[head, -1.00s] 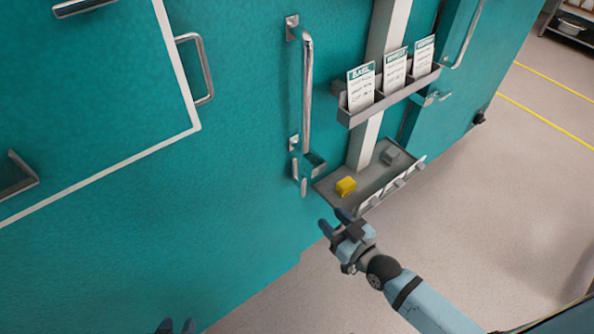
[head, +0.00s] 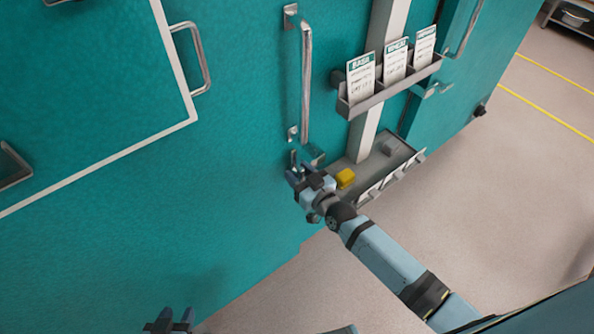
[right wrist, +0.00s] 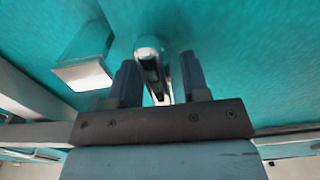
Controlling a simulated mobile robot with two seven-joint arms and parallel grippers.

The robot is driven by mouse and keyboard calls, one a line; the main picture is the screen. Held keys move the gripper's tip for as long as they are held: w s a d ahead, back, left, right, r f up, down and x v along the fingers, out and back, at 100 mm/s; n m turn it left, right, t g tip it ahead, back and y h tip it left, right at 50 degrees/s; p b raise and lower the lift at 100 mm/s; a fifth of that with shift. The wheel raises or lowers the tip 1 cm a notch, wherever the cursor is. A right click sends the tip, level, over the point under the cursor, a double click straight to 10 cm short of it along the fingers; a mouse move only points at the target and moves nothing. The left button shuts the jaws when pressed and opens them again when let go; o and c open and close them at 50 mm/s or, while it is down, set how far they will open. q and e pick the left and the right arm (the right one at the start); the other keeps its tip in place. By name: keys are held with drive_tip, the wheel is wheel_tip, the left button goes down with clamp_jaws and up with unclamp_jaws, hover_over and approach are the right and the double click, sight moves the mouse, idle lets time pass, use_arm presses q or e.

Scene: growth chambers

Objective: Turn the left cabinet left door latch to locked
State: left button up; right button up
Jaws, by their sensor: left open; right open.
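The latch (head: 293,157) is a small metal lever on the teal cabinet door, just below the long vertical door handle (head: 306,85). My right gripper (head: 297,175) is at the latch and hides most of it in the head view. In the right wrist view the metal latch lever (right wrist: 151,62) stands between the two open fingers of the gripper (right wrist: 158,80), pointing toward the palm. I cannot tell whether either finger touches it. My left gripper (head: 170,322) is open and empty at the bottom edge of the head view, well away from the latch.
A small bracket (head: 315,154) sits right beside the latch; it also shows in the right wrist view (right wrist: 84,62). A card rack (head: 390,90) is above.

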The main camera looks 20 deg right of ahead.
drive_tip(key=shift+w+a, duration=0.1)
drive_tip(key=shift+w, duration=0.3)
drive_tip(key=shift+c, duration=0.4)
clamp_jaws()
